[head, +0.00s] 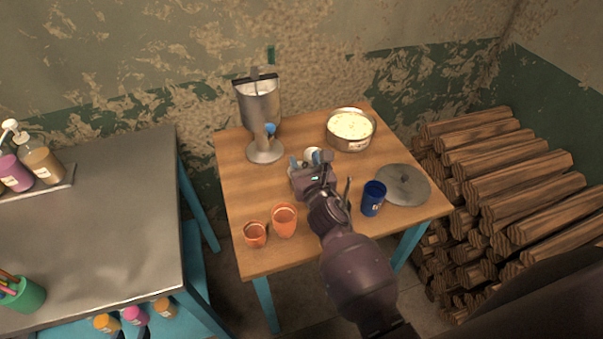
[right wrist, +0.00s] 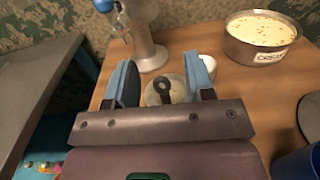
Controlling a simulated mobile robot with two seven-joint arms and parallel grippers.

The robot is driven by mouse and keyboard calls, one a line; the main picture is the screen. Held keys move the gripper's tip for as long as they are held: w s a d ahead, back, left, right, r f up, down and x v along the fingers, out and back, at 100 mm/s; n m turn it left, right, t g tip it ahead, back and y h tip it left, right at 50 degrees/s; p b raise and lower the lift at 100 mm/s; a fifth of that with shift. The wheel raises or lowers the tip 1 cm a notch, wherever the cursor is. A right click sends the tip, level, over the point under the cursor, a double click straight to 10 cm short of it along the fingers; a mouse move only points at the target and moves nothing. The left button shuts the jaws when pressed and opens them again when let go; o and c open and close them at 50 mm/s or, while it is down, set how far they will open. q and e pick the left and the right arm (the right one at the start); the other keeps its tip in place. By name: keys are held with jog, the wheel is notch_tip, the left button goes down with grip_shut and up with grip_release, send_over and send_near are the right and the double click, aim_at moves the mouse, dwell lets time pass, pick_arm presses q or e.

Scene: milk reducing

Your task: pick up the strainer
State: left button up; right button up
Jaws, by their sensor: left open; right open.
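What looks like the strainer, a pale round shape with a dark handle end (right wrist: 165,88), lies on the table between the fingers of my right gripper (right wrist: 160,70) in the right wrist view. My right gripper also shows in the head view (head: 307,161), over the middle of the table. Its blue fingers are spread on either side of the strainer and hold nothing. In the head view the gripper and arm hide most of the strainer. A white cup (right wrist: 208,66) stands just beyond the right finger. My left gripper is not in view.
The wooden table (head: 235,185) carries a metal dispenser (head: 260,105), a pot of milk (head: 350,130), a grey lid (head: 405,187), a blue mug (head: 373,198) and two orange cups (head: 284,220) (head: 255,235). A metal counter (head: 100,220) stands left, stacked logs (head: 500,180) right.

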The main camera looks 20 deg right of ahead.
jog(key=shift+w, duration=0.3)
grip_shut()
dwell(0.3)
